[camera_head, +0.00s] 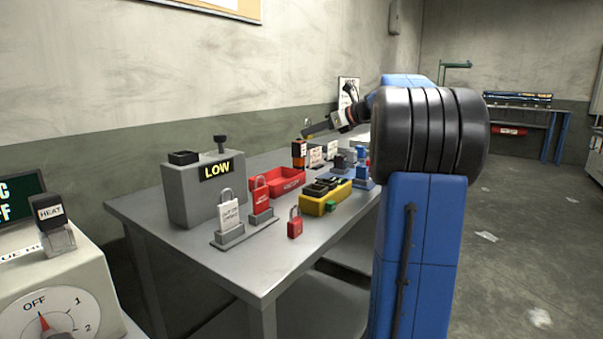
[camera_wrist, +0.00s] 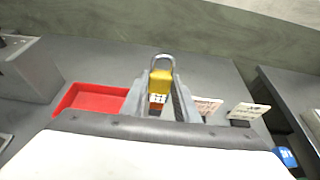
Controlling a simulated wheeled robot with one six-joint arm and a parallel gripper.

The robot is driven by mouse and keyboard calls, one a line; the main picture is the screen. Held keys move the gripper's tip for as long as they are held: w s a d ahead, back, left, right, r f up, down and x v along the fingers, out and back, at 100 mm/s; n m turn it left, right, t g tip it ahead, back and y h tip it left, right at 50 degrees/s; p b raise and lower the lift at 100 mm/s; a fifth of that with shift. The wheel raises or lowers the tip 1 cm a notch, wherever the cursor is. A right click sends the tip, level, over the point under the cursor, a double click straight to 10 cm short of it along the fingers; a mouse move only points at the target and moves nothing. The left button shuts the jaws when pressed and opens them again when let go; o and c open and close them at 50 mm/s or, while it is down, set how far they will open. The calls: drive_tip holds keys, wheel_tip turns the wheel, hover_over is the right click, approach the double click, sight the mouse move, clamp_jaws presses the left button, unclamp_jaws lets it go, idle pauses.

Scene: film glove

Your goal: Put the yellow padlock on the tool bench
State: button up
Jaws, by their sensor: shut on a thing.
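The yellow padlock (camera_wrist: 160,77) with its grey shackle up sits between the fingers of my gripper (camera_wrist: 160,92) in the wrist view. My gripper is shut on it, above the back part of a grey table (camera_head: 300,243). In the head view my gripper (camera_head: 311,129) is small, and the padlock there is too small to make out well. A blue-legged bench (camera_head: 552,112) stands against the far wall at the right; I cannot tell for sure which surface is the tool bench.
On the grey table stand a grey LOW box (camera_head: 190,190), a red tray (camera_head: 290,180), a yellow bin (camera_head: 318,205), a red padlock (camera_head: 294,226) and an orange-and-black item (camera_head: 299,153). Several label cards stand near the back. Floor at the right is mostly clear.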

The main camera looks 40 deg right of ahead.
sight(313, 179)
wheel_tip(313, 179, down, 14)
drive_tip(key=shift+r, duration=0.1)
idle(0.5)
drive_tip(key=o, duration=1.2)
drive_tip(key=shift+c, duration=0.2)
drive_tip(key=shift+s, duration=0.1)
drive_tip(key=v, duration=1.2)
